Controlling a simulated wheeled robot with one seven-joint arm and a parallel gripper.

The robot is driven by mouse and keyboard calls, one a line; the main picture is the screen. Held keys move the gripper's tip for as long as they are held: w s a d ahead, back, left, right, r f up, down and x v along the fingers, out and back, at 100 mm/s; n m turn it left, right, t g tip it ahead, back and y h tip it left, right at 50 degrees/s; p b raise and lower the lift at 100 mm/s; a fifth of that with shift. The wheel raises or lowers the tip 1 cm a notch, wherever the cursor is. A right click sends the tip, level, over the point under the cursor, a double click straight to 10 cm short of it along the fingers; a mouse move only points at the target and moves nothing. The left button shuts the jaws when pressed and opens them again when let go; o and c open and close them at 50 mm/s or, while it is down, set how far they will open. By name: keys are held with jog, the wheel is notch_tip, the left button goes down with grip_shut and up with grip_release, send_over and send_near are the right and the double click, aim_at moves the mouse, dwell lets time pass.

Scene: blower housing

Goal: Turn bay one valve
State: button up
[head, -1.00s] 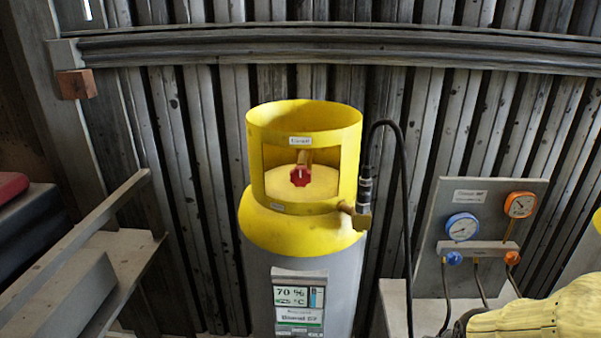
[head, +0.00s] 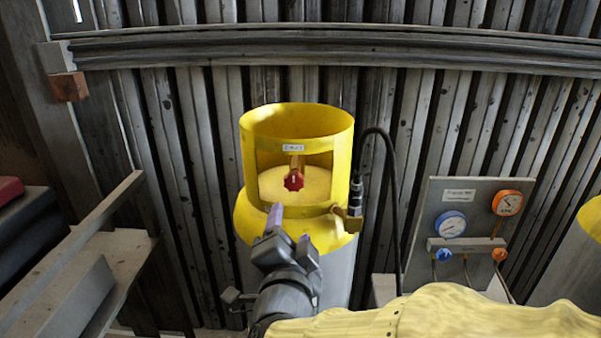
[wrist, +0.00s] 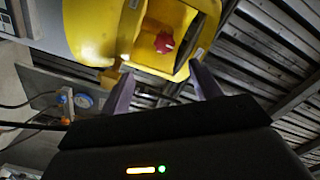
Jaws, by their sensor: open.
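The red valve handwheel (head: 293,181) sits inside the window of the yellow collar (head: 318,117) on top of a grey and yellow gas cylinder (head: 338,280). My gripper (head: 290,224) is open and empty in front of the cylinder, below the valve in the head view. In the wrist view the red valve (wrist: 164,43) shows beyond the fingers, inside the yellow collar (wrist: 205,25). The two purple fingertips (wrist: 163,82) are apart and point toward the collar, with the valve clear of them. My arm hides the cylinder's front label in the head view.
A brass fitting (head: 350,221) with a black hose (head: 397,190) stands at the collar's right side. A gauge panel (head: 465,195) with blue and orange gauges is further right. A grey shelf (head: 110,265) is at the left, and a ribbed wall lies close behind.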

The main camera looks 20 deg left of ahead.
aim_at(294, 184)
jog(key=shift+s+a+r, duration=0.1)
jog(key=shift+s+r, duration=0.15)
jog(key=shift+r, duration=0.05)
jog(key=p+x, duration=0.2)
jog(key=x, duration=0.3)
jog(key=p+x, duration=0.2)
jog(key=x, duration=0.4)
jog(key=p+x, duration=0.2)
jog(key=x, duration=0.3)
jog(key=shift+w+r, duration=0.25)
jog(key=shift+w, duration=0.1)
jog(key=shift+w+f, duration=0.1)
jog(key=shift+w, duration=0.3)
jog(key=shift+c, duration=0.2)
jog(key=c, duration=0.9)
